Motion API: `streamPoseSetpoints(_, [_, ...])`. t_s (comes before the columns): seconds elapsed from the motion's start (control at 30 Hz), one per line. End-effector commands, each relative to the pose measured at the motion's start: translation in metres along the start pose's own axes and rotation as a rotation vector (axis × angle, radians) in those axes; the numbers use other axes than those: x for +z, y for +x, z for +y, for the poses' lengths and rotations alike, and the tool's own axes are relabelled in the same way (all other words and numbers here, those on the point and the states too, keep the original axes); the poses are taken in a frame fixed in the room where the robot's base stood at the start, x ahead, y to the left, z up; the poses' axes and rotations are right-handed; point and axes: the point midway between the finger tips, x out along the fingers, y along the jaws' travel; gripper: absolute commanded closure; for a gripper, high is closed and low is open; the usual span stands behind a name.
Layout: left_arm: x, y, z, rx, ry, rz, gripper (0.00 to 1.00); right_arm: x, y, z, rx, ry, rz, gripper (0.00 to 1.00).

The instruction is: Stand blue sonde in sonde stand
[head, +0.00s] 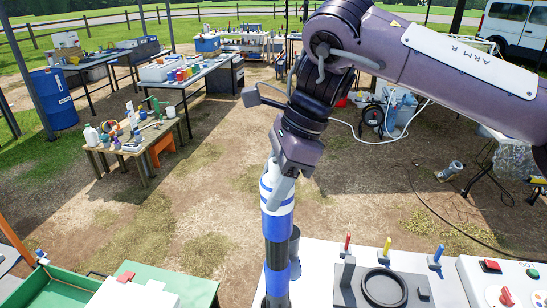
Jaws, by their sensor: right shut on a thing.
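The blue sonde (278,225), a long tube with blue, white and black bands, hangs nearly upright at the lower middle of the head view. My right gripper (279,185) is shut on its upper end from above. The sonde's lower end runs to the bottom edge of the picture, so I cannot tell what it touches. A grey tube (295,242) shows just behind and right of the sonde, partly hidden by it; I cannot tell whether it is the sonde stand. My left gripper is out of view.
A white bench top (446,288) at the lower right carries a black ring (384,287), grey posts and red, yellow and blue handles. A control box (515,272) with buttons stands farther right. A green bench (185,286) is at the lower left. Open ground lies beyond.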

Motion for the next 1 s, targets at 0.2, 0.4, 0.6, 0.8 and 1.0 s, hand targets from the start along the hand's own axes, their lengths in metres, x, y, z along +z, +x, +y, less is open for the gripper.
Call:
streamPoseSetpoints(0.2, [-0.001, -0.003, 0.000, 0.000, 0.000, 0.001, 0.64, -0.004, 0.009, -0.001, -0.004, 0.000, -0.001, 1.00])
streamPoseSetpoints(0.4, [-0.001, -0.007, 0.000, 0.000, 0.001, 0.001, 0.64, -0.011, 0.025, 0.000, -0.001, 0.001, -0.001, 1.00])
streamPoseSetpoints(0.6, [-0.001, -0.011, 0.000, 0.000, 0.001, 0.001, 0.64, -0.018, 0.043, 0.000, -0.004, 0.001, -0.001, 1.00])
streamPoseSetpoints(0.8, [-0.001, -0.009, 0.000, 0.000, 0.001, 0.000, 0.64, -0.020, 0.046, 0.000, 0.000, 0.003, 0.003, 0.44])
streamPoseSetpoints(1.0, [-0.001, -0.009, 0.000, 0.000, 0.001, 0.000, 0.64, -0.020, 0.046, 0.000, -0.001, 0.002, 0.002, 0.26])
